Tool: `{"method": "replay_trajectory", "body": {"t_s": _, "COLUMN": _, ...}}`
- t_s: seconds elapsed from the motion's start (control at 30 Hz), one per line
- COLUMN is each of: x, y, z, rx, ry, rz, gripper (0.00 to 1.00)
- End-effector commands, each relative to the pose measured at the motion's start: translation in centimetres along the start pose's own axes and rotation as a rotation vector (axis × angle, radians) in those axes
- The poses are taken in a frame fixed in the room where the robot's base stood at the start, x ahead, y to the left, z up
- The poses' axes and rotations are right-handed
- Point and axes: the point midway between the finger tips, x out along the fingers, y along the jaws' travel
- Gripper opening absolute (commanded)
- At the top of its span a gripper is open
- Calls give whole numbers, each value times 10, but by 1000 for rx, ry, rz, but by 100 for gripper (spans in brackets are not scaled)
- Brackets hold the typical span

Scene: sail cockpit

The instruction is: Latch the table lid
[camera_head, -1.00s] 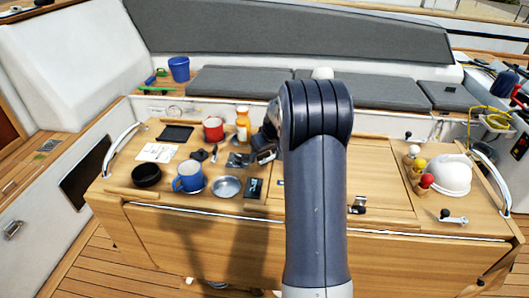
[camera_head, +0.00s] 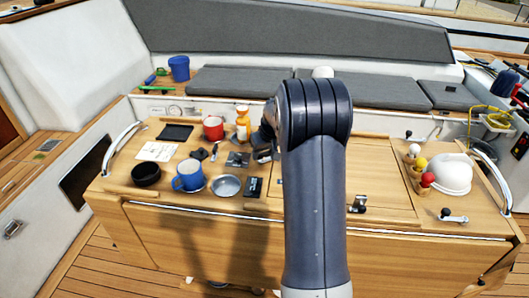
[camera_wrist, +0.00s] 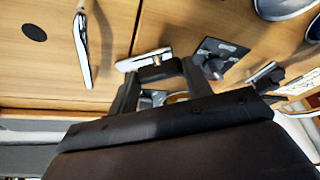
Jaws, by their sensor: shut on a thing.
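The wooden table lid (camera_head: 375,180) lies flat in the tabletop, partly hidden by my arm. A latch (camera_head: 357,204) with a black knob sits at its front edge. My gripper is mostly hidden behind my arm in the head view; a dark part of it shows at its left. In the wrist view my gripper (camera_wrist: 158,76) is shut on a dark piece beside a chrome latch (camera_wrist: 142,60) on the wood. I cannot tell how far this latch is turned. A longer chrome lever (camera_wrist: 82,48) lies to its left, apart from the fingers.
Left of my arm stand a blue mug (camera_head: 188,176), red mug (camera_head: 213,128), orange bottle (camera_head: 242,124), black bowl (camera_head: 146,174) and metal dish (camera_head: 226,186). A white helmet-like dome (camera_head: 452,174) and coloured balls (camera_head: 428,180) are at the right. The lid's visible top is mostly clear.

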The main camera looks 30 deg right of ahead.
Motion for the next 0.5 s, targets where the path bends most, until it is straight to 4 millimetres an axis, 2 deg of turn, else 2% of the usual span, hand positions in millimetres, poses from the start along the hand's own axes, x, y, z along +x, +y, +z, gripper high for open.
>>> {"method": "replay_trajectory", "body": {"t_s": 0.5, "x": 2, "y": -3, "z": 0, "rx": 369, "ry": 1, "rz": 155, "gripper": 24}}
